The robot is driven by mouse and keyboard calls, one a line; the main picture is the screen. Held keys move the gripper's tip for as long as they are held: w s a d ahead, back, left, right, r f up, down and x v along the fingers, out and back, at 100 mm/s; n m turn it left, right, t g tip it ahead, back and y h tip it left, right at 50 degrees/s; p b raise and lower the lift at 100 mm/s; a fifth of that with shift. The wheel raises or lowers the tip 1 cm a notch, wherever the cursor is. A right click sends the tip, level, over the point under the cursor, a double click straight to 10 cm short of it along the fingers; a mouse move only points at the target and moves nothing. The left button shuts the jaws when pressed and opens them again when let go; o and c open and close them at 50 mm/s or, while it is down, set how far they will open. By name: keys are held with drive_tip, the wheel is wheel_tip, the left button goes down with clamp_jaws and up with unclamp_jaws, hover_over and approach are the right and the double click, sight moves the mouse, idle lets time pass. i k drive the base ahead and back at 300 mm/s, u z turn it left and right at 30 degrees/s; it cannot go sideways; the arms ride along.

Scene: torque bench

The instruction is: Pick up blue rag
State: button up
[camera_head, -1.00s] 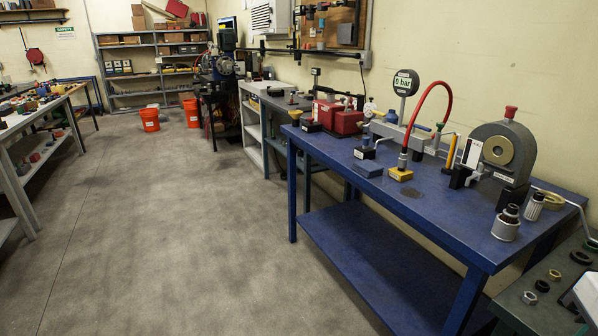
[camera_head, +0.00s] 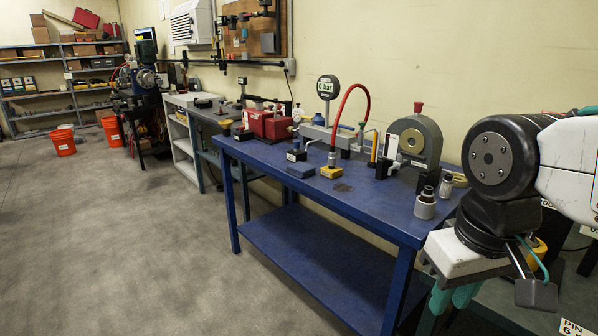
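A small flat blue piece (camera_head: 300,170), which looks like the folded blue rag, lies on the blue bench (camera_head: 345,198) near its front edge. It is left of the yellow block under the red hose. My gripper (camera_head: 450,300) is at the lower right, in front of the bench's right end, with its teal fingers pointing down. The fingers look apart, and I see nothing between them.
A yellow block (camera_head: 331,172) with a red hose (camera_head: 343,105) stands right of the blue piece. A small black block (camera_head: 296,155) stands just behind it. A grey round device (camera_head: 415,143) and a metal cylinder (camera_head: 425,204) stand farther right. Open floor (camera_head: 130,250) lies left.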

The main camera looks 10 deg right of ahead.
sight(300, 169)
drive_tip(key=u, duration=0.15)
drive_tip(key=i, duration=0.25)
drive_tip(key=u, duration=0.8)
drive_tip(key=i, duration=1.6)
drive_tip(key=z, duration=0.7)
drive_tip(key=i, duration=0.6)
drive_tip(key=z, duration=0.5)
